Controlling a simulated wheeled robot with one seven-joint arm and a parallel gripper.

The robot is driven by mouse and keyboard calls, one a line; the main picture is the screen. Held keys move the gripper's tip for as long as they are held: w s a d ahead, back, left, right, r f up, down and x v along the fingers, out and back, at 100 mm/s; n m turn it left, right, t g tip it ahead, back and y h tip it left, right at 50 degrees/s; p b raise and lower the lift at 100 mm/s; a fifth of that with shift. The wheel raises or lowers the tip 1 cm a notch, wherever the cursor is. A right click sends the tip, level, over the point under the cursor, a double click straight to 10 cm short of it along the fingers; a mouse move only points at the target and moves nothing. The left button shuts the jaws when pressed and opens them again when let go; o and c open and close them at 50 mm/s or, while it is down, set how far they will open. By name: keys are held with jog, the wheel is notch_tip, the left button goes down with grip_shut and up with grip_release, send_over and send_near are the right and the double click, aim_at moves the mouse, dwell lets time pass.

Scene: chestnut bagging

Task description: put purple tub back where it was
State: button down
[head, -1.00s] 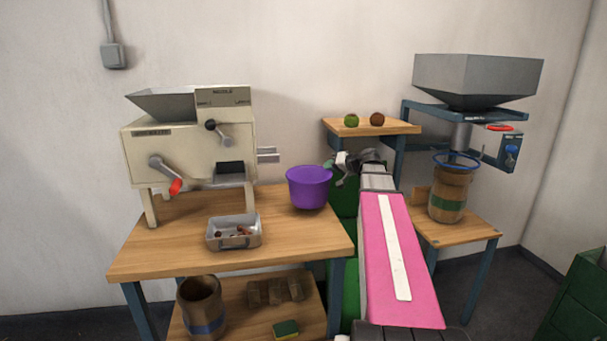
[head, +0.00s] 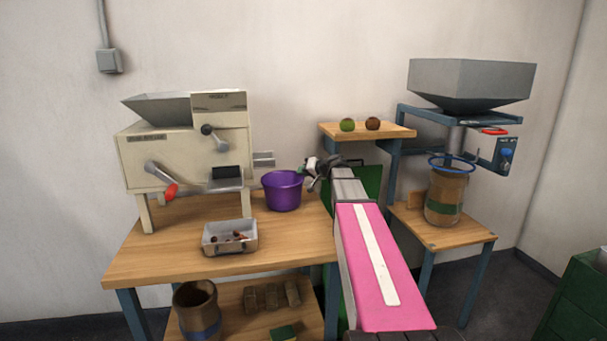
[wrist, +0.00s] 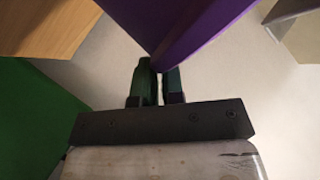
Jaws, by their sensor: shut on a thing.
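The purple tub (head: 283,191) is upright at the right end of the wooden table (head: 170,260), right of the cream machine. In the head view my gripper (head: 308,172) is at the tub's right rim. In the wrist view the two dark green fingers (wrist: 159,82) are shut on the edge of the purple tub (wrist: 195,35). The tub's base appears at or just above the tabletop; I cannot tell whether it touches. My arm hides part of the area right of the tub.
The cream machine (head: 185,155) with a red-knobbed crank stands left of the tub. A metal tray (head: 230,248) with several chestnuts lies in front of it. A small raised shelf (head: 390,132) holds a green and a brown ball. A filling hopper (head: 470,85) stands at right.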

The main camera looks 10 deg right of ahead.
jog(key=shift+f, duration=0.25)
jog(key=c, duration=1.2)
grip_release()
jog(key=shift+c, duration=0.2)
jog(key=shift+s+d, duration=0.1)
jog(key=v, duration=1.2)
